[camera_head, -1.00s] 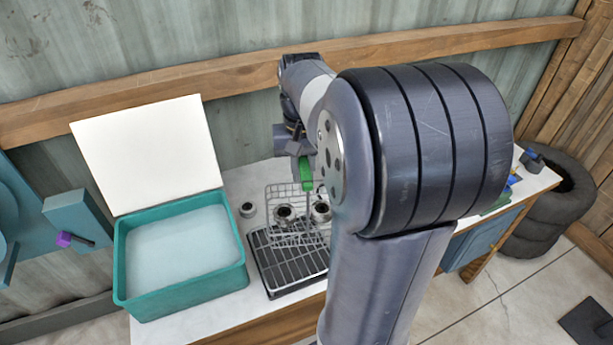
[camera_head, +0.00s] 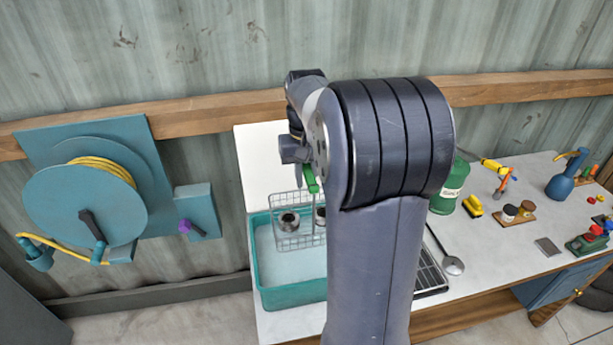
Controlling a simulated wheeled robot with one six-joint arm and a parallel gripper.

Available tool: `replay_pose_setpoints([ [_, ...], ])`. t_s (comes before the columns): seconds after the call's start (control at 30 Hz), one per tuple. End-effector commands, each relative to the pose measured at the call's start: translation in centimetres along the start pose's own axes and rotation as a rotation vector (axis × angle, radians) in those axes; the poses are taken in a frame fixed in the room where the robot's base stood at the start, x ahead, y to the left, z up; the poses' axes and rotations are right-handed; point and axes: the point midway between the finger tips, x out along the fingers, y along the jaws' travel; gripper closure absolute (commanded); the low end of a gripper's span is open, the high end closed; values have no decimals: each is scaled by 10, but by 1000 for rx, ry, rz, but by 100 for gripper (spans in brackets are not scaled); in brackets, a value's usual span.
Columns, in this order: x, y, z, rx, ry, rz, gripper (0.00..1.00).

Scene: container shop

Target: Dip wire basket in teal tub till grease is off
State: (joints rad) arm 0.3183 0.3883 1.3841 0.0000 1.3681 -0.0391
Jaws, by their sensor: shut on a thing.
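The wire basket (camera_head: 290,243) hangs from my gripper (camera_head: 309,188) by its green handle (camera_head: 309,178). The gripper is shut on that handle. The basket holds dark-and-silver metal parts (camera_head: 289,222); at least two show. It is over the teal tub (camera_head: 262,292), which holds pale liquid (camera_head: 290,268). I cannot tell whether the basket's bottom touches the liquid. My arm hides the tub's right side and part of the basket. Grease on the parts is too small to judge.
The tub's white lid (camera_head: 255,165) stands open behind it. A dark drain rack (camera_head: 430,272) and a ladle (camera_head: 453,264) lie right of my arm. A green bottle (camera_head: 450,188) and several small items stand farther right. A hose reel (camera_head: 85,205) hangs on the left wall.

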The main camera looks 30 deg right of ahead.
Motion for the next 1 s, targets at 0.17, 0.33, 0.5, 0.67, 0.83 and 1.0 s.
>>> replay_pose_setpoints([
  [0.17,16,0,0,0,-1,0,100],
  [0.33,40,0,0,0,0,0,100],
  [0.5,58,0,0,1,-1,0,100],
  [0.67,77,0,0,1,0,0,100],
  [0.83,96,0,0,1,-1,0,100],
  [1.0,116,0,0,1,-1,0,100],
])
